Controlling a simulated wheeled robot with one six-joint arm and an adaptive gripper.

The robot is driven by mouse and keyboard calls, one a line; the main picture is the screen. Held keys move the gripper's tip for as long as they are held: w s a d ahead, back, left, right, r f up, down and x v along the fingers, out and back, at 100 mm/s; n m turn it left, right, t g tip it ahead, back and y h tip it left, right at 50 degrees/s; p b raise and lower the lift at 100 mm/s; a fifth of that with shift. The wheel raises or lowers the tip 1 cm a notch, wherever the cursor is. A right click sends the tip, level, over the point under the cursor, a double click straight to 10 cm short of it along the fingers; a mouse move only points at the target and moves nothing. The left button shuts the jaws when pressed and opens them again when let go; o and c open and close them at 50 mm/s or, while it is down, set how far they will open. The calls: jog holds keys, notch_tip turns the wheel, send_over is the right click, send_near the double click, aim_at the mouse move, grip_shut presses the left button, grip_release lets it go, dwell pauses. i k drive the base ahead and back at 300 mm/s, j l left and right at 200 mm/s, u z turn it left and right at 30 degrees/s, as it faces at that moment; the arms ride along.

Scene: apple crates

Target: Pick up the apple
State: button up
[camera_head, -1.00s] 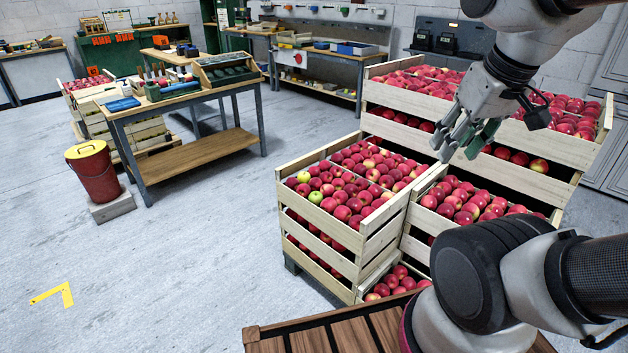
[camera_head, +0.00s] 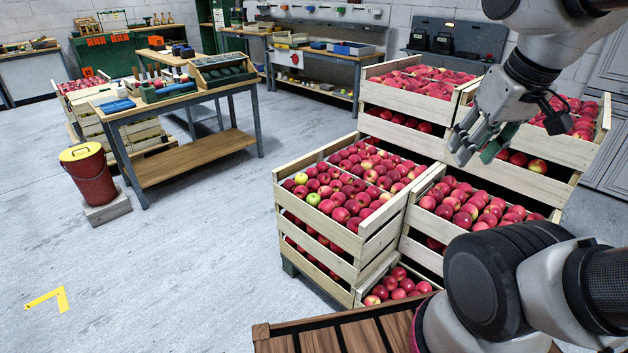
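Many red apples (camera_head: 378,167) fill the open wooden crate (camera_head: 322,227) in the middle, with two green-yellow ones near its left corner. More apples (camera_head: 470,204) fill the crate just right of it. My gripper (camera_head: 470,151) hangs in the air at the upper right, in front of the taller crates and above the right-hand apples in the picture. Its fingers point down and left and stand apart, with nothing seen between them. It is apart from the apples. Which single apple is meant cannot be told.
Taller apple crates (camera_head: 408,103) stand behind the gripper. A lower crate of apples (camera_head: 396,288) sits in front. A slatted wooden surface (camera_head: 345,338) is at the bottom. A workbench (camera_head: 180,103) and a red bucket (camera_head: 91,177) stand left. The floor between is clear.

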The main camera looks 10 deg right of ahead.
aim_at(301, 179)
jog(key=i+j+z, duration=0.15)
jog(key=z, duration=0.25)
jog(key=i+j+z, duration=0.15)
jog(key=j+z, duration=0.25)
jog(key=i+j+z, duration=0.1)
jog(key=j, duration=0.25)
jog(key=i+j+z, duration=0.15)
jog(key=j, duration=0.25)
jog(key=i+j+z, duration=0.1)
jog(key=j, duration=0.3)
jog(key=i+j+z, duration=0.15)
jog(key=j, duration=0.25)
jog(key=i+j, duration=0.1)
jog(key=j, duration=0.4)
jog(key=i+j, duration=0.1)
jog(key=j, duration=0.9)
jog(key=i+j, duration=0.15)
jog(key=j, duration=0.35)
jog(key=i+j, duration=0.1)
jog(key=j, duration=0.4)
jog(key=z, duration=0.05)
